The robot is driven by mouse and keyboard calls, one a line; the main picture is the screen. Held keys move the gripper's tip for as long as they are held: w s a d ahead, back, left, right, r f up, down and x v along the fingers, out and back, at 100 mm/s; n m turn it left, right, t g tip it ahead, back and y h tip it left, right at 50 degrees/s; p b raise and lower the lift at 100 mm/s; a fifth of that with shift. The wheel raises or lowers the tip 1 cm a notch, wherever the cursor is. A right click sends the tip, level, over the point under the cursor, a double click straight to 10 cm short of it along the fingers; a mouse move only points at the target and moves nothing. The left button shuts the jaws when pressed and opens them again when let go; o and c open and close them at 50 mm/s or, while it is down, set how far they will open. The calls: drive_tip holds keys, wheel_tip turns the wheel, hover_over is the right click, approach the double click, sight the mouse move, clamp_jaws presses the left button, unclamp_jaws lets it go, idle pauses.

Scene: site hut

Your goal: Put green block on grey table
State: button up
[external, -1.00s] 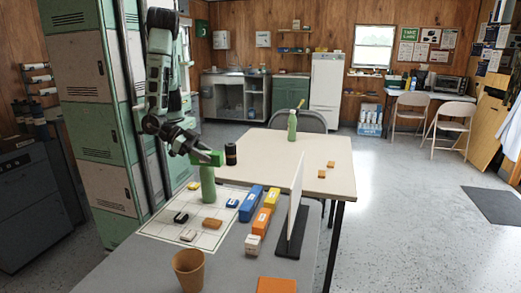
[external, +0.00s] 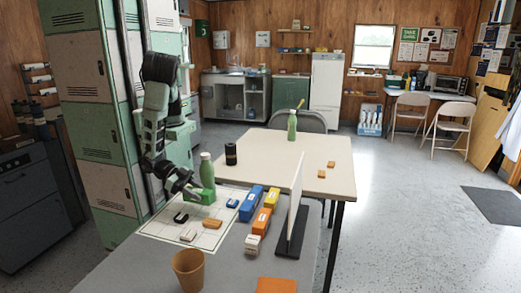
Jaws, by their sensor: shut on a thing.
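The green block (external: 202,197) is at the tips of my gripper (external: 192,191). My gripper is shut on it, reaching in from the left and tilted down. The block is low over the far part of a white gridded sheet (external: 165,233) on the grey table (external: 135,269). I cannot tell whether it touches the sheet. A green bottle (external: 207,170) stands just behind the block, its lower part hidden.
Blue, yellow and orange blocks (external: 251,204) stand by an upright white panel (external: 297,190). Small black, white and orange pieces lie on the sheet. A brown cup (external: 188,270) stands in front. A beige table (external: 333,189) is behind.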

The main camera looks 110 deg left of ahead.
drive_tip(key=shift+f, duration=2.1)
drive_tip(key=shift+f, duration=0.2)
drive_tip(key=o, duration=1.1)
drive_tip(key=shift+o, duration=0.2)
drive_tip(key=shift+r, duration=0.15)
drive_tip(key=shift+s+r, duration=0.15)
drive_tip(key=b+v, duration=0.1)
drive_tip(key=v, duration=0.9)
drive_tip(key=shift+s+r, duration=0.1)
drive_tip(key=shift+s, duration=0.15)
drive_tip(key=shift+s+r, duration=0.3)
drive_tip(key=shift+s, duration=0.25)
drive_tip(key=shift+c, duration=1.2)
